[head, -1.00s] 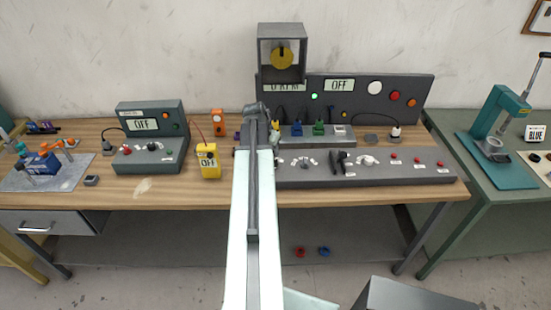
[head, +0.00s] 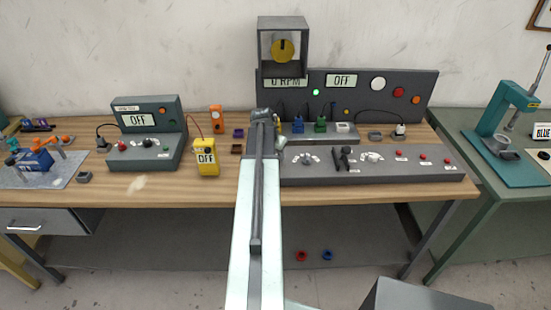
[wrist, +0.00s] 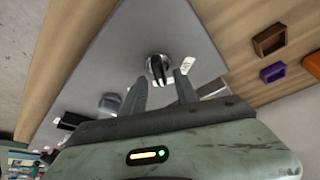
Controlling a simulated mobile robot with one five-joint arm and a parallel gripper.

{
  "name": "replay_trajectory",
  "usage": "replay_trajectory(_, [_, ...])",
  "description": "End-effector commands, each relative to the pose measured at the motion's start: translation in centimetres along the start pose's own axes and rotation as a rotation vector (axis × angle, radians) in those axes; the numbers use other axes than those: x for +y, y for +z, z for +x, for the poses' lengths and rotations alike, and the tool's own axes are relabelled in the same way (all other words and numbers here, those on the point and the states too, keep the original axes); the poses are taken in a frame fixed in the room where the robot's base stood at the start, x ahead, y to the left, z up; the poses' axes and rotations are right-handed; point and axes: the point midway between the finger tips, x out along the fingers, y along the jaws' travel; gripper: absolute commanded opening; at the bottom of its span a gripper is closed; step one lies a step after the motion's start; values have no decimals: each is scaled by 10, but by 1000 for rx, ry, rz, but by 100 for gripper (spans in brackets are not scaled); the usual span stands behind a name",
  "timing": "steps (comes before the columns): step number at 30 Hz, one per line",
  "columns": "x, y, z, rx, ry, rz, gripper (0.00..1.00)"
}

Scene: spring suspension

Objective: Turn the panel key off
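The grey control panel (head: 420,178) lies along the bench. In the wrist view, a round silver switch with a dark raised grip (wrist: 157,66) stands on it, most likely the panel key. A pale label sits beside it. My gripper (wrist: 160,82) is open and empty, its two dark fingers either side of a gap in line with this switch. I cannot tell whether they touch it. In the head view my arm covers the panel's left end and hides the switch and the fingers.
A grey knob (wrist: 110,103) and a black part (wrist: 72,121) are close by on the panel. Brown (wrist: 269,39) and purple (wrist: 273,72) holders lie beyond its edge. A yellow meter (head: 206,157) stands left of my arm.

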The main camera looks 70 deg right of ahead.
Motion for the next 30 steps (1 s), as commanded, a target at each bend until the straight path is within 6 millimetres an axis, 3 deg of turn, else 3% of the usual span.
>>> replay_trajectory(1, [0,0,0,0,0,0,31])
replay_trajectory(4, [0,0,0,0,0,0,3])
replay_trajectory(5, [0,0,0,0,1,0,0])
replay_trajectory(17, [4,-1,0,-1,-11,-32,0])
replay_trajectory(30, [4,-4,0,6,-134,-329,0])
